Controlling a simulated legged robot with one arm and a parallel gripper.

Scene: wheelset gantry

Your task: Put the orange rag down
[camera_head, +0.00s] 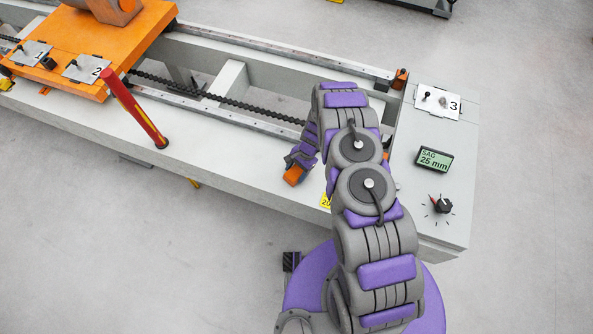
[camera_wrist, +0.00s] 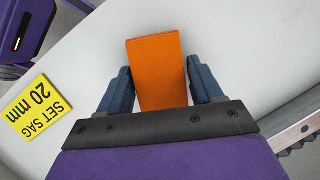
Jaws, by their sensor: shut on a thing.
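The orange rag (camera_wrist: 158,70) shows in the wrist view as a flat, folded-looking orange block between my two dark blue fingers. My gripper (camera_wrist: 157,85) is shut on it. In the head view the rag (camera_head: 294,175) sticks out below my gripper (camera_head: 297,163), over the near edge strip of the white gantry bench. I cannot tell whether the rag touches the bench surface.
A yellow "SET SAG 20 mm" label (camera_wrist: 36,105) lies beside the rag on the white bench (camera_head: 225,160). A red-and-yellow handle (camera_head: 135,110) stands to the left. A display reading "SAG 25 mm" (camera_head: 434,159) and a dial (camera_head: 442,205) are at right. The rail (camera_head: 215,110) runs behind.

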